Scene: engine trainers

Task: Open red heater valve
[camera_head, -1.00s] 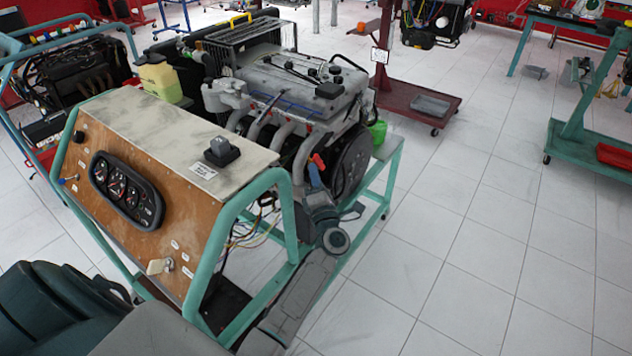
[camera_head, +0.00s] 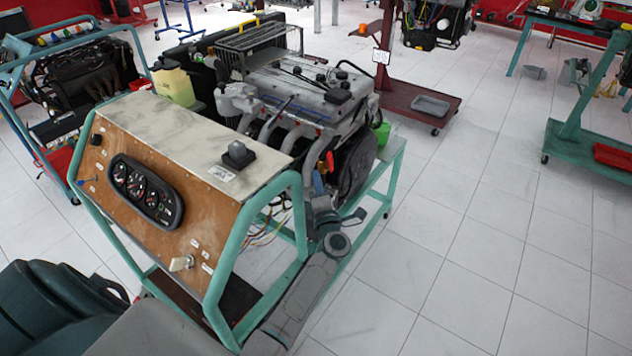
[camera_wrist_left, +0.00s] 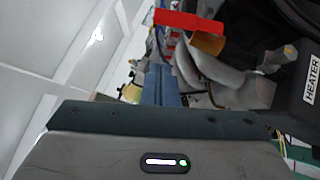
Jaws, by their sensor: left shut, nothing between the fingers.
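The red heater valve handle (camera_head: 330,159) shows in the head view at the near right side of the engine, among its pipes. In the left wrist view the red handle (camera_wrist_left: 188,22) lies across the top, with an orange part (camera_wrist_left: 207,43) just below it. My left gripper (camera_head: 318,182) reaches up to the engine with blue fingers. Its fingers (camera_wrist_left: 158,70) are shut and empty, below and left of the red handle in the wrist view. I cannot tell whether they touch it. A "HEATER" label (camera_wrist_left: 312,80) sits on a dark box at right. My right gripper is out of view.
The engine trainer's green frame (camera_head: 232,260) and gauge panel (camera_head: 145,190) stand left of my arm. Loose wires (camera_head: 270,228) hang below the engine. A green cup (camera_head: 382,133) is on the frame behind. The tiled floor at right is open.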

